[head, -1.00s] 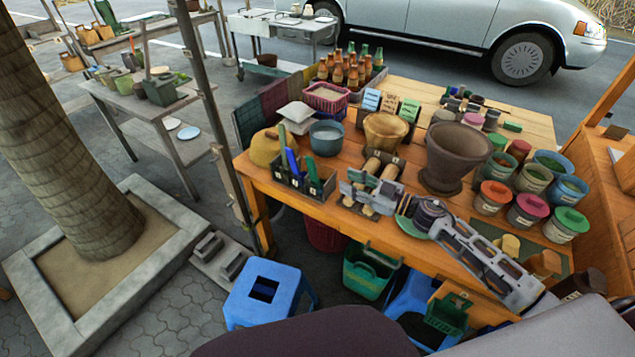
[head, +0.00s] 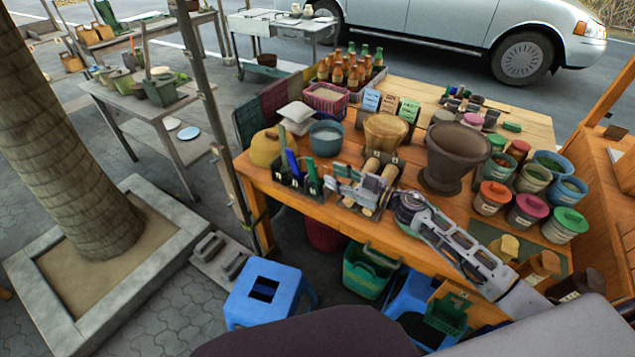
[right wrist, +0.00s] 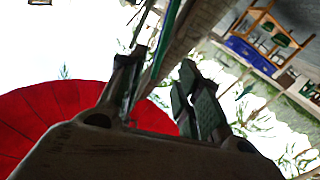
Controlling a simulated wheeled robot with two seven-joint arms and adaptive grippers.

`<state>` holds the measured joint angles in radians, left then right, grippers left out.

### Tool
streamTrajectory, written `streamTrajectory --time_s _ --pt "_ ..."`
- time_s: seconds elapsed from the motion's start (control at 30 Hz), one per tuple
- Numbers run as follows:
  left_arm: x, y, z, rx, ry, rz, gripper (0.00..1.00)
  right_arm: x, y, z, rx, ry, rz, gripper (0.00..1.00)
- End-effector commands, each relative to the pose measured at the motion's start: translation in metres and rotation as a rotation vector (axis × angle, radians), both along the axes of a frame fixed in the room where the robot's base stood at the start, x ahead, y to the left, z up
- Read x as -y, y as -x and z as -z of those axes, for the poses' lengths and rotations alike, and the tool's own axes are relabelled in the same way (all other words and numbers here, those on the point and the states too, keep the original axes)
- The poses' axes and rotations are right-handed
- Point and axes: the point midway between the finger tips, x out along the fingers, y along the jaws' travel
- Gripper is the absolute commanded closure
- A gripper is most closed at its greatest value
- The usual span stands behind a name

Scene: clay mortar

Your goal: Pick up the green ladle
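A long green handle (head: 312,172), which looks like the green ladle, stands upright in a dark caddy (head: 290,181) at the left front of the wooden table. Its lower end is hidden inside the caddy. My right gripper (head: 334,177) reaches in from the right, low over the table, with its fingertips just right of the green handle. In the right wrist view my gripper (right wrist: 163,80) has its fingers apart with nothing clearly held. A thin green bar (right wrist: 168,45) shows beyond the fingers; I cannot tell whether it is the ladle. My left gripper is out of view.
A blue handle (head: 292,163) stands in the same caddy. A blue-grey pot (head: 326,139) and a yellow-brown rounded object (head: 265,148) are behind it. A tan pot (head: 386,132) and a large brown mortar (head: 456,158) stand behind my right arm. A metal pole (head: 218,120) rises left of the table.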

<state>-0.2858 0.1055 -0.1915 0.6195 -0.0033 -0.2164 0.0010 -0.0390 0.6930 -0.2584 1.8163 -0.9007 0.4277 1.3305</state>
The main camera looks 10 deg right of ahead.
Motion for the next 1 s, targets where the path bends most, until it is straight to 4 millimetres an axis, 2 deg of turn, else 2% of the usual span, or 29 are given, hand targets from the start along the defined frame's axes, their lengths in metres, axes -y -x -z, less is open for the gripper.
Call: streamTrajectory --time_s 0.4,1.0 --pt "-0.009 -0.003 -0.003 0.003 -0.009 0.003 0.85 -0.023 -0.023 -0.001 0.001 0.000 0.000 0.66" --pt "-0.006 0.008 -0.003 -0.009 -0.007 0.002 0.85 -0.029 -0.028 0.000 0.001 -0.001 -0.001 0.66"
